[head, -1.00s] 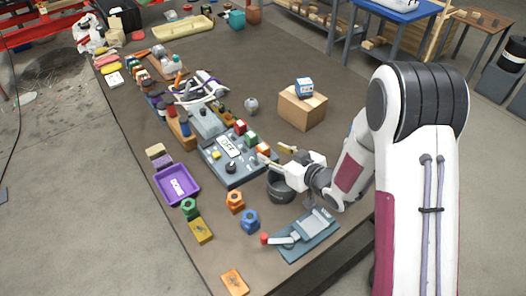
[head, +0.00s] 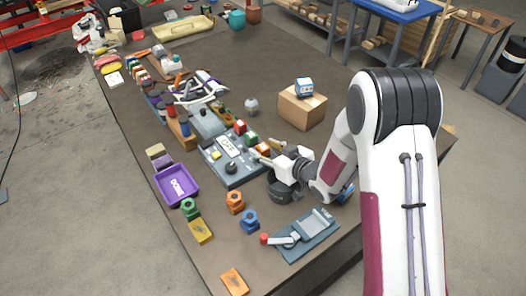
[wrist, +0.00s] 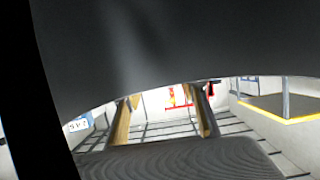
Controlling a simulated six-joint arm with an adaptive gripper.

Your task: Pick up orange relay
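The orange relay (head: 263,149) is at the right edge of the grey panel marked OFF (head: 243,170), beside a green block and a red block. My gripper (head: 264,150) is level with the relay, with one tan fingertip on each side of it in the head view. Whether the fingers touch it cannot be told. In the wrist view the two fingers (wrist: 164,115) stand apart, and no relay can be made out between them. Dark parts cover much of that view.
A cardboard box (head: 302,107) with a blue-and-white cube (head: 304,88) on it stands behind my gripper. A purple tray (head: 177,184), an orange nut (head: 235,202), a blue nut (head: 250,221) and a grey lever fixture (head: 305,236) lie nearer the front.

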